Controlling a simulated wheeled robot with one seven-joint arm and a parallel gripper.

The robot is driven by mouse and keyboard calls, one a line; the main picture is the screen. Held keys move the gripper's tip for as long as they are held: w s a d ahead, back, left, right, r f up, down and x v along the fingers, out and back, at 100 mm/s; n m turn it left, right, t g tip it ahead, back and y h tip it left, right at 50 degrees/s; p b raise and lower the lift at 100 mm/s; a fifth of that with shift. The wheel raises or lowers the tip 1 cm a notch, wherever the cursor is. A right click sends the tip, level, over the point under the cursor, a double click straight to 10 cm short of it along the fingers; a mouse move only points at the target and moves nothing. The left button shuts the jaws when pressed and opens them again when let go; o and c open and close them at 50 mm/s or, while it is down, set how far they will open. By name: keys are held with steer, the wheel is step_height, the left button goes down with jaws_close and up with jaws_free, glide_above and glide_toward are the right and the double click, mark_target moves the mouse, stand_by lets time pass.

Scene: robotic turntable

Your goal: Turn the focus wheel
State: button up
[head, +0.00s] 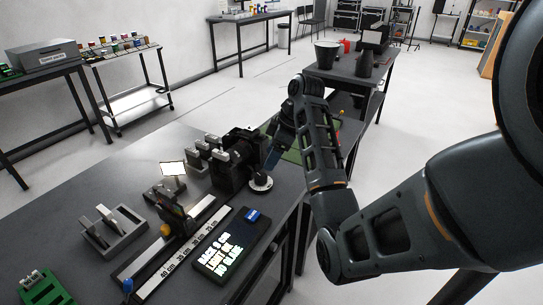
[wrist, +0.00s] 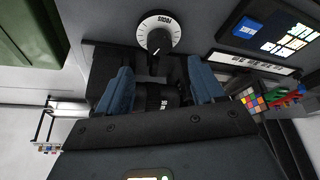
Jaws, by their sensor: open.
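The focus wheel is a white dial (wrist: 144,24) with a dark knob and tick marks around its rim, lettered "FOCUS", at the top middle of the wrist view. In the head view the dial (head: 261,183) sits on the bench beside a black device (head: 232,165). My gripper (wrist: 160,85) is open, its two blue fingers apart with nothing clearly held between them. In the wrist view the dial lies beyond the fingertips, roughly centred between them. In the head view my gripper (head: 271,158) is just above and behind the dial, partly hidden by the black device.
A ruler strip (head: 180,262) and a black panel with a lit text screen (head: 228,250) lie nearer on the bench. A small lit screen (head: 173,170) and a grey slotted holder (head: 112,234) stand to the left. A green surface (wrist: 25,35) fills the wrist view's upper left.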

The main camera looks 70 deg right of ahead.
mark_target(265, 179)
steer(key=a+f+m+t+b, duration=0.1)
steer(key=f, duration=0.1)
steer(key=a+f+m+t+h+b, duration=0.1)
steer(key=f+t, duration=0.1)
steer(key=a+f+m+t+h+b, duration=0.1)
steer(key=f, duration=0.1)
steer(key=shift+s+f+t, duration=0.1)
steer(key=shift+s+t, duration=0.05)
steer(key=shift+t, duration=0.15)
steer(key=s+m+t+h+b, duration=0.1)
steer(key=s+m+h, duration=0.1)
steer(key=s+a+m+t+h+b, duration=0.1)
steer(key=m+t+h, duration=0.1)
steer(key=shift+s+a+b, duration=0.1)
steer(key=shift+s+b, duration=0.2)
steer(key=shift+s, duration=0.1)
steer(key=shift+s+r, duration=0.2)
steer(key=shift+r, duration=0.1)
steer(key=shift+w+t, duration=0.1)
steer(key=shift+t, duration=0.2)
steer(key=p+x, duration=0.1)
steer(key=x, duration=0.6)
steer(key=shift+w+d+f, duration=0.1)
steer(key=shift+w+d, duration=0.05)
steer(key=shift+d, duration=0.1)
steer(key=shift+c, duration=0.2)
steer(key=c, duration=1)
steer(key=shift+f, duration=0.1)
steer(key=shift+b, duration=0.3)
